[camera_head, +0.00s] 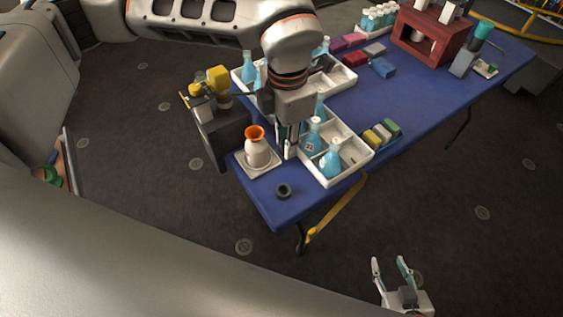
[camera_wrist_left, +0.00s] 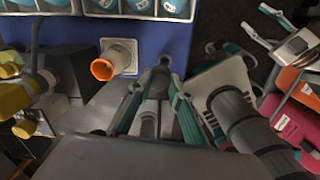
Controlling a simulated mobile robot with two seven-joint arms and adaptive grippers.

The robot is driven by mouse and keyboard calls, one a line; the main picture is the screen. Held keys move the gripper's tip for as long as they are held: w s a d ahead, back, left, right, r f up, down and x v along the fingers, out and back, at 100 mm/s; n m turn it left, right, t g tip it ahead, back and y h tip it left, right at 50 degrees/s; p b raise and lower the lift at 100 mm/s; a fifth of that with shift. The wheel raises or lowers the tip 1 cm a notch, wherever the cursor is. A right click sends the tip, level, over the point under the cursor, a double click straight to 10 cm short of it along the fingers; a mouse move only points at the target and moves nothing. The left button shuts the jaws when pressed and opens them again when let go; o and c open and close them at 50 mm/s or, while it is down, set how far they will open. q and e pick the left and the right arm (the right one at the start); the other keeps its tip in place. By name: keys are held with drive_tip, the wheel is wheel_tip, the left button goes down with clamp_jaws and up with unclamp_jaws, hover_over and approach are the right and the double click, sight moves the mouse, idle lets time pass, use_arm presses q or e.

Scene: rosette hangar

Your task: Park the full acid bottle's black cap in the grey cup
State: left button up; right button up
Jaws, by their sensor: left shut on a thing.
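My left gripper (camera_head: 291,150) points down over the near left end of the blue table, between the orange-rimmed vessel and the white tray. In the left wrist view its fingers (camera_wrist_left: 162,68) close on a small dark thing (camera_wrist_left: 158,84), which appears to be the black cap; its shape is mostly hidden. The dark grey cup (camera_head: 283,191) stands near the table's front corner, in front of this gripper and apart from it. Blue bottles (camera_head: 331,161) stand in the tray; which is the full acid bottle I cannot tell. My right gripper (camera_head: 391,266) is open and empty, off the table.
The white orange-rimmed vessel (camera_head: 256,152) stands on a pale square base (camera_head: 252,170), close left of my left gripper. The white divided tray (camera_head: 345,174) lies to its right. A dark machine with yellow parts (camera_head: 216,120) is at the left. Bare table surrounds the cup.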

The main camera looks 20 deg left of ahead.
use_arm(q)
drive_tip(key=f+m, duration=0.1)
drive_tip(key=f, duration=0.2)
drive_tip(key=s+f+m+b, duration=0.1)
drive_tip(key=f, duration=0.3)
drive_tip(key=s+f+m+b, duration=0.1)
drive_tip(key=f, duration=0.3)
drive_tip(key=shift+r, duration=0.1)
drive_tip(key=shift+f, duration=0.25)
drive_tip(key=shift+f, duration=0.15)
idle(0.6)
drive_tip(key=shift+f+b, duration=0.55)
drive_tip(key=shift+f, duration=0.25)
drive_tip(key=shift+f, duration=0.1)
drive_tip(key=shift+f, duration=0.3)
